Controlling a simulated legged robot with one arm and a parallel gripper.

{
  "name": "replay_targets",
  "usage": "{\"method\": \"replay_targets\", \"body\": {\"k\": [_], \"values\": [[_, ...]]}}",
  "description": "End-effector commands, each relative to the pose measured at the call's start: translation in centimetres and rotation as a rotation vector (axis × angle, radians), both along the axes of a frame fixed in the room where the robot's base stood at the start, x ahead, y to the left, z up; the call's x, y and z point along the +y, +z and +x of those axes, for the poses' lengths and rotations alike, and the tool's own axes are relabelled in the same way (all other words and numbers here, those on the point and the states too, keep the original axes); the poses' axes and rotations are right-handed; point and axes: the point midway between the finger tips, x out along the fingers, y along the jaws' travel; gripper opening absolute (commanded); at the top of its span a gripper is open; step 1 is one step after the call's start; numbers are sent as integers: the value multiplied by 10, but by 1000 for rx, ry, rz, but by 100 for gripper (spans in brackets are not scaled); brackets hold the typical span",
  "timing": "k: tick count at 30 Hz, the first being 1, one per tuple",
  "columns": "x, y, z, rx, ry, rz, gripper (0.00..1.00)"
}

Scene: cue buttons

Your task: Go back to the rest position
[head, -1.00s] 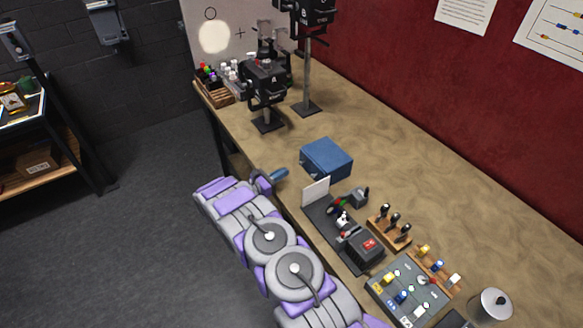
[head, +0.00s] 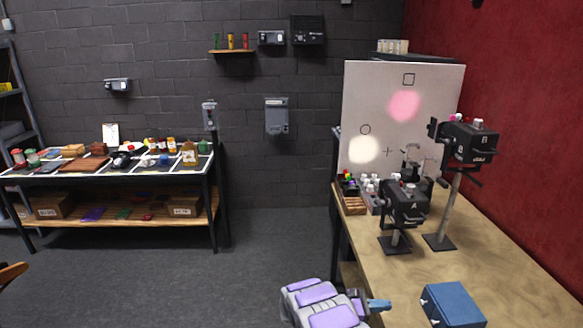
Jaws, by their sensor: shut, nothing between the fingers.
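My arm, grey and purple, enters from the bottom of the head view. My gripper (head: 377,305) is at its end, at the table's left edge, a short way left of the blue box (head: 452,306). It looks shut and holds nothing I can see. Only the far part of the arm shows; the rest is below the frame. The button panel is not in this view.
Two black spotlights, A (head: 405,206) and B (head: 467,146), stand on the wooden table (head: 500,245) before a white board (head: 360,95) with pink and pale light spots. A cluttered shelf table (head: 110,225) stands at left. The floor (head: 220,285) between is clear.

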Motion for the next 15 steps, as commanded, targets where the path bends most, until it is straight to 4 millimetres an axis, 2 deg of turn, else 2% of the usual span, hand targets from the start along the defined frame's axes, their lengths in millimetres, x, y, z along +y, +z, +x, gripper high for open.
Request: {"method": "replay_targets", "body": {"k": [1, 4, 9, 15], "values": [[-5, 18, -5, -30, -31, 19, 0], [-13, 43, -23, -77, -96, 60, 0], [-24, 81, -56, -160, -207, 134, 0], [-26, 120, -101, -264, -337, 224, 0]]}}
